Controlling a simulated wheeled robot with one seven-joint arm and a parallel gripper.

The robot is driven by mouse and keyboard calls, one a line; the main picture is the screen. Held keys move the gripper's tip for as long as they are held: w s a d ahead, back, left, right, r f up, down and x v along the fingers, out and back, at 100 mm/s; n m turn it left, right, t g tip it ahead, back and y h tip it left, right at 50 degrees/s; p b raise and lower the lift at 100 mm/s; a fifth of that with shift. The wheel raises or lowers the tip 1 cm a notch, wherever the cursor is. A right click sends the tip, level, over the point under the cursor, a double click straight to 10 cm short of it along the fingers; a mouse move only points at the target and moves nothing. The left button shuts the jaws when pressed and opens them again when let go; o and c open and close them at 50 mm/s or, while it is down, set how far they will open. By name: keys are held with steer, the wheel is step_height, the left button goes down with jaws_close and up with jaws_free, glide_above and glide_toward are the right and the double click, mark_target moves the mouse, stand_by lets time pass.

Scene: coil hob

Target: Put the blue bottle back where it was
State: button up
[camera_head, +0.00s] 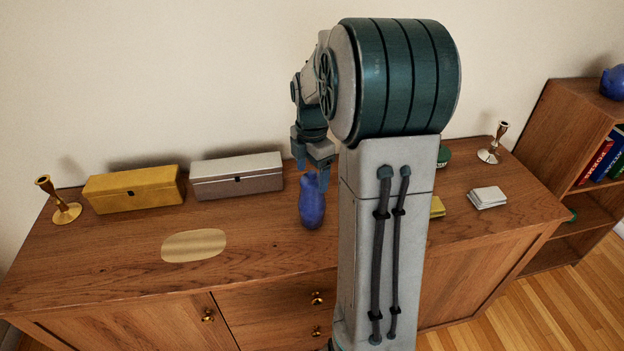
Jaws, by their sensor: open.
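The blue bottle (312,208) stands upright on the wooden sideboard (285,255), near the middle of its top and just left of my upright arm link. My gripper (311,178) points down at the bottle's narrow top, with a finger showing on either side of it. The fingers are open; I cannot tell whether either one touches the bottle. The top of the neck is partly hidden by the gripper.
A yellow box (133,190) and a white box (237,177) stand along the back. An oval pale patch (194,245) lies in front of them. Candlesticks stand at left (59,201) and right (494,144). White cards (487,197) lie at right. My arm hides part of the top.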

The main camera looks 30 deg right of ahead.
step_height(320, 180, up, 8)
steer(key=shift+r, duration=0.35)
steer(key=shift+s+a+r, duration=0.15)
steer(key=shift+a, duration=0.05)
steer(key=s+a+f+m+t, duration=0.1)
steer(key=s+a+f+m, duration=0.1)
steer(key=s+a+m, duration=0.4)
steer(key=s+a+f+m+t, duration=0.2)
steer(key=s+a+m, duration=0.5)
steer(key=s+m, duration=0.5)
steer(key=shift+s+a+m, duration=0.25)
steer(key=shift+s+m, duration=0.1)
steer(key=shift+m, duration=0.25)
steer(key=shift+f, duration=0.1)
